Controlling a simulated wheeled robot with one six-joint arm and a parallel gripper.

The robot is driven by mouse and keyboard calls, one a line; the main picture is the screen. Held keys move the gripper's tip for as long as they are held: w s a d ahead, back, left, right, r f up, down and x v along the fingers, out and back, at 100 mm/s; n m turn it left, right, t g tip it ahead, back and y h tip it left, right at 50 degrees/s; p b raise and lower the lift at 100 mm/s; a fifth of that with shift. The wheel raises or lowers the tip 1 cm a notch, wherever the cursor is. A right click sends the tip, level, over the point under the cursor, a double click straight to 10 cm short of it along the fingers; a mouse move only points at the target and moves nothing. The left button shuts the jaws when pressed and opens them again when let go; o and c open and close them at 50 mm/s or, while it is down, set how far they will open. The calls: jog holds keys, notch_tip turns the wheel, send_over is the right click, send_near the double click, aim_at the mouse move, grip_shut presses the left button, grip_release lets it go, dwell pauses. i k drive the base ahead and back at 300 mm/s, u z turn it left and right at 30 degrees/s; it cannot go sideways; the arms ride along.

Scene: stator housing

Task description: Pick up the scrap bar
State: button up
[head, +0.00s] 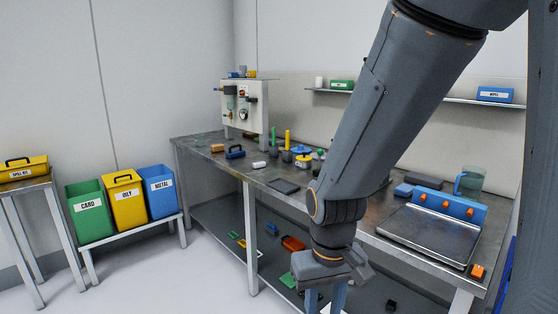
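My gripper (326,296) hangs at the bottom edge of the head view, pointing down in front of the workbench. Its two fingers stand apart, but their tips are cut off by the picture edge. A pale patch shows between them, and I cannot tell whether it is something held or the background. I cannot make out a scrap bar for certain anywhere in view. My arm hides part of the bench and the lower shelf.
The metal workbench (205,147) carries small tools, a dark plate (283,186) and a large metal tray (428,235). The lower shelf (225,222) holds several coloured parts. Green (88,207), yellow (125,198) and blue (160,190) bins stand at left. The floor at front left is clear.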

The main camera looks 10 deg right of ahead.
aim_at(260, 164)
jog(key=z, duration=0.05)
jog(key=i, duration=0.1)
jog(key=u, duration=0.55)
jog(key=k, duration=1.25)
jog(key=u, duration=0.8)
jog(key=i, duration=3.25)
jog(key=z, duration=0.4)
jog(key=i, duration=1.25)
jog(key=z, duration=1.75)
jog(key=i, duration=0.85)
jog(key=z, duration=1.15)
jog(key=i, duration=0.75)
jog(key=z, duration=0.05)
